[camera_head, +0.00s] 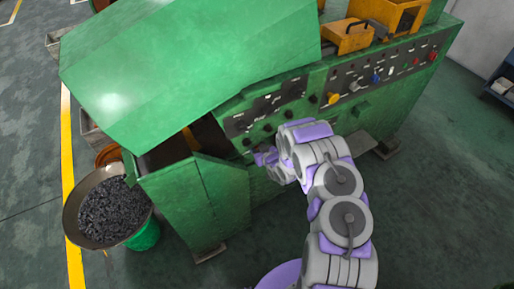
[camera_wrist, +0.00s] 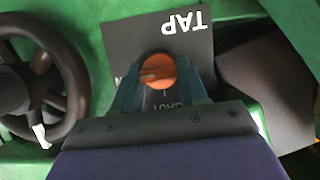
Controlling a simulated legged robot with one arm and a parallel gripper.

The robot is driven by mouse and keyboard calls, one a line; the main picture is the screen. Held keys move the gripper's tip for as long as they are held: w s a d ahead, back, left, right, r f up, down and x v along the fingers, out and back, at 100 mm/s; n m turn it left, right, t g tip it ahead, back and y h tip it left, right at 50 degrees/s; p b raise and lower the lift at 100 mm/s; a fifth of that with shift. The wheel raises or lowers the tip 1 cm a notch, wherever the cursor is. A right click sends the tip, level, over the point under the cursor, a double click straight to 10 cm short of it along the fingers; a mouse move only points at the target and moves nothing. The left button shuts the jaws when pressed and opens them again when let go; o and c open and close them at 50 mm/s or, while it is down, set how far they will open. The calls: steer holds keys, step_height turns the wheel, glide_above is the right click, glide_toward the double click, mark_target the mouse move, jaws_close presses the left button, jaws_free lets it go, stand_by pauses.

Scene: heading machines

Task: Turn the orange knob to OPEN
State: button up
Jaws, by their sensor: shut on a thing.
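The orange knob (camera_wrist: 157,67) sits on a dark label plate (camera_wrist: 190,48) in the wrist view. The plate reads TAP, upside down in the picture, and SHUT below the knob; another word at the left is mostly covered. The knob's ridge lies nearly level across its face, tilted slightly. My gripper (camera_wrist: 158,80) is shut on the knob, one finger at each side. In the head view my gripper (camera_head: 265,158) is at the green machine's front, and the knob is hidden there.
A black handwheel (camera_wrist: 75,85) is close at the left in the wrist view. The green machine (camera_head: 190,70) carries a panel of knobs and buttons (camera_head: 375,75). A bowl of dark small parts (camera_head: 105,210) stands at the left.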

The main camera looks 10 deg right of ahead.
steer(key=o, duration=0.6)
steer(key=shift+s+f, duration=0.1)
steer(key=shift+f, duration=0.1)
steer(key=shift+o, duration=0.9)
steer(key=shift+f, duration=0.1)
steer(key=shift+r, duration=0.2)
steer(key=shift+s+d+r, duration=0.15)
steer(key=shift+r, duration=0.05)
steer(key=v, duration=1.6)
steer(key=shift+s+p, duration=0.25)
steer(key=shift+p, duration=0.15)
steer(key=shift+r, duration=0.1)
